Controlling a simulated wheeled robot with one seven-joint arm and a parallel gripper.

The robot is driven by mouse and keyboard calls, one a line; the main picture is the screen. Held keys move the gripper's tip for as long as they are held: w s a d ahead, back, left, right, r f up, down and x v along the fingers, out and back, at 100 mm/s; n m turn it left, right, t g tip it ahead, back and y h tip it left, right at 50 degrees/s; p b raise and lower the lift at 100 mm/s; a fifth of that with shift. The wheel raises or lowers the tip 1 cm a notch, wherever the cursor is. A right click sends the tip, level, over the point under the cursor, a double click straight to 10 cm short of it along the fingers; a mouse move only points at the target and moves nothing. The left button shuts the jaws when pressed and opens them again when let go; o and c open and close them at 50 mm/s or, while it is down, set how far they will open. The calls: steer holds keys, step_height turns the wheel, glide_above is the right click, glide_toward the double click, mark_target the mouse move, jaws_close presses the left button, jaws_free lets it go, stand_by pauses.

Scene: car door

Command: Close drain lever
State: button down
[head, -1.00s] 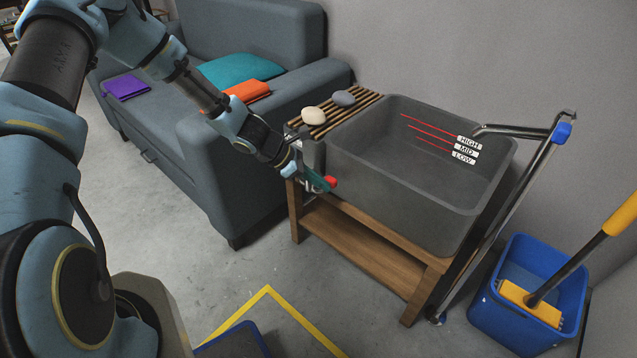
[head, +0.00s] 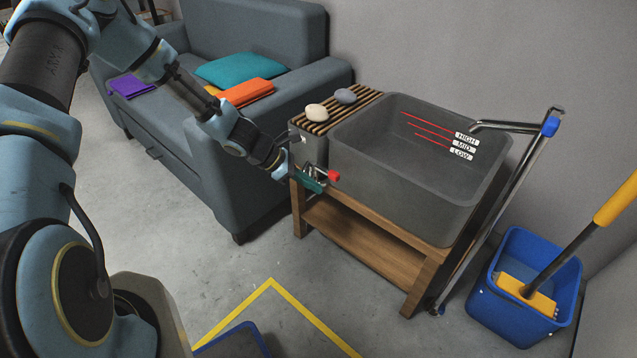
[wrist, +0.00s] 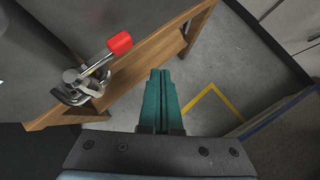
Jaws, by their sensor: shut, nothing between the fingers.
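The drain lever is a metal arm with a red knob (head: 333,175) on the front of the grey basin (head: 405,190), near its left end. In the wrist view the red knob (wrist: 119,43) is at upper middle, its metal arm slanting down-left to a bracket (wrist: 80,85) on the basin side. My gripper (head: 320,188) has teal fingers, closed together and empty. It is just in front of and slightly below the knob. In the wrist view my gripper (wrist: 160,75) points at the floor right of the lever, with a visible gap between them.
The basin stands on a wooden stand (head: 385,260), with a slatted board and stones (head: 317,112) at its left. A grey sofa (head: 240,125) is behind my arm. A metal faucet pipe (head: 500,200) and blue mop bucket (head: 535,285) are at right.

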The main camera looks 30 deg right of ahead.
steer(key=s+a+r, duration=0.1)
steer(key=a+r, duration=0.5)
steer(key=shift+s+a+r, duration=0.15)
steer(key=shift+s+r, duration=0.05)
steer(key=shift+r, duration=0.15)
